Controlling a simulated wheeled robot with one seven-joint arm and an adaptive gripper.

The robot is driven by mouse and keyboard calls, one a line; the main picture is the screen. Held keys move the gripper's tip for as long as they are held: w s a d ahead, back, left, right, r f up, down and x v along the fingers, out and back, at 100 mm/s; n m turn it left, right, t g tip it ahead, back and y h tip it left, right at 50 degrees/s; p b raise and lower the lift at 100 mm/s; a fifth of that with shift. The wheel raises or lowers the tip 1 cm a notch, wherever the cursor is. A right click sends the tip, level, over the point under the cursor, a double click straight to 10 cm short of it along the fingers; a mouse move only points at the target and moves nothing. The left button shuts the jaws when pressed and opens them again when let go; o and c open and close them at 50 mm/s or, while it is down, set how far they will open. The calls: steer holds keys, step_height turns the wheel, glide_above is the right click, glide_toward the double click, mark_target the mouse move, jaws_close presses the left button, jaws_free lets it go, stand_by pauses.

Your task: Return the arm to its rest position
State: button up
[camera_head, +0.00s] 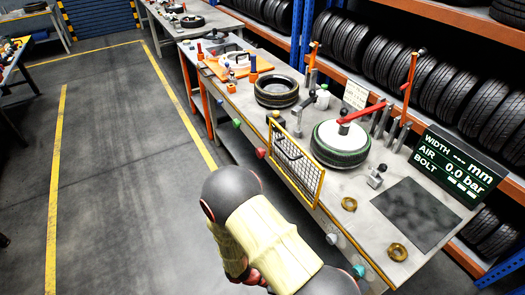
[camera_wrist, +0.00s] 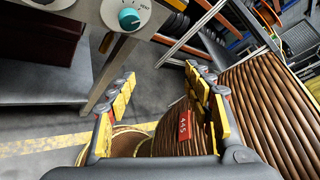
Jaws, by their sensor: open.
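My gripper (camera_wrist: 160,76) is open in the wrist view, its two yellow-padded fingers spread apart with nothing between them. Behind the fingers is a brown ribbed coil-like body (camera_wrist: 270,120), and a small red tag marked 445 (camera_wrist: 185,125) shows beside the right finger. In the head view my arm (camera_head: 262,240), with a cream sleeve and dark joints, is bent low in front of the workbench (camera_head: 345,240). The gripper itself is not clearly visible in the head view.
A yellow mesh guard (camera_head: 297,165) stands on the bench's front edge near my arm. A tyre under a red lever (camera_head: 340,145), a black tyre (camera_head: 277,90), a display (camera_head: 455,168) and brass rings (camera_head: 349,204) are on the bench. The floor (camera_head: 115,160) at left is clear.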

steer(key=a+r+m+y, duration=0.3)
steer(key=r+m+y, duration=0.3)
steer(key=r+m, duration=0.4)
steer(key=a+r+m+y, duration=0.2)
steer(key=r+m+y, duration=0.3)
steer(key=r+m, duration=0.4)
steer(key=d+r+m+t+y, duration=0.1)
steer(key=d+r+m+t, duration=0.2)
steer(key=r, duration=0.6)
steer(key=s+d+r+m+t+y+b, duration=0.1)
steer(key=d+r+m+t, duration=0.2)
steer(key=r, duration=0.6)
steer(key=shift+s+d+r+t+y, duration=0.25)
steer(key=shift+d+r+t+y, duration=0.15)
steer(key=shift+t, duration=0.4)
